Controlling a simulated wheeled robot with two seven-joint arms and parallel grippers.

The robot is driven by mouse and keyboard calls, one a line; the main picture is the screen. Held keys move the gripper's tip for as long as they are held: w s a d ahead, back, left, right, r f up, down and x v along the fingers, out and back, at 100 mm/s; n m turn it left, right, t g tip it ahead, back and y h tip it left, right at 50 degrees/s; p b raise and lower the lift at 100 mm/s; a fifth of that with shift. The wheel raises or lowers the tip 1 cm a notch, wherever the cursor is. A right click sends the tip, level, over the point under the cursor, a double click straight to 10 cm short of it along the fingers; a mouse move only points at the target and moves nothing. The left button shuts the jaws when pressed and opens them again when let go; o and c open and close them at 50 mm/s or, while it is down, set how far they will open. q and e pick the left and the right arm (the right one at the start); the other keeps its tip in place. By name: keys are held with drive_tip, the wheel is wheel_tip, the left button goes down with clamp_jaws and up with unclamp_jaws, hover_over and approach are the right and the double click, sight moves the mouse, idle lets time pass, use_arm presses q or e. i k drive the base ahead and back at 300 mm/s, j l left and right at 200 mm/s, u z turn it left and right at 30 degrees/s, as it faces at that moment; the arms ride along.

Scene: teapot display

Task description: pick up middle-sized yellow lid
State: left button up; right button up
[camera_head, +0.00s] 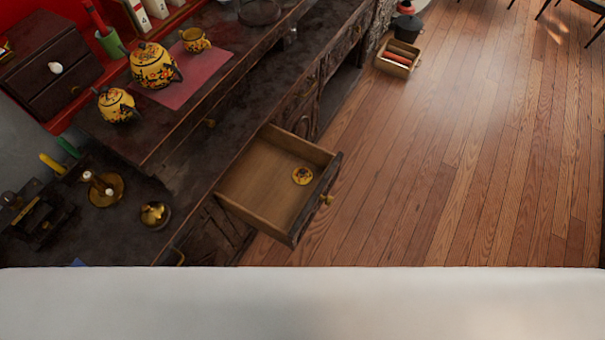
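A small round yellow lid (302,175) with a dark pattern lies inside an open wooden drawer (257,172), near the drawer's front panel. It is the only loose lid I make out. A large yellow patterned teapot (153,67) stands on a red mat on the dark cabinet. A smaller yellow teapot (116,104) stands left of the mat, and a yellow cup (195,40) stands on it. Neither of my grippers is in view.
The drawer sticks out from the dark cabinet over the wooden floor (430,170), with its brass knob (327,199) facing right. The red mat (200,80) lies on the cabinet. A brass bowl (155,214) sits lower left. A wooden box (398,58) stands on the floor.

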sight(301, 176)
drive_tip(key=l+u, duration=0.45)
drive_tip(key=l, duration=0.25)
drive_tip(key=l+u, duration=0.4)
drive_tip(key=l, duration=0.35)
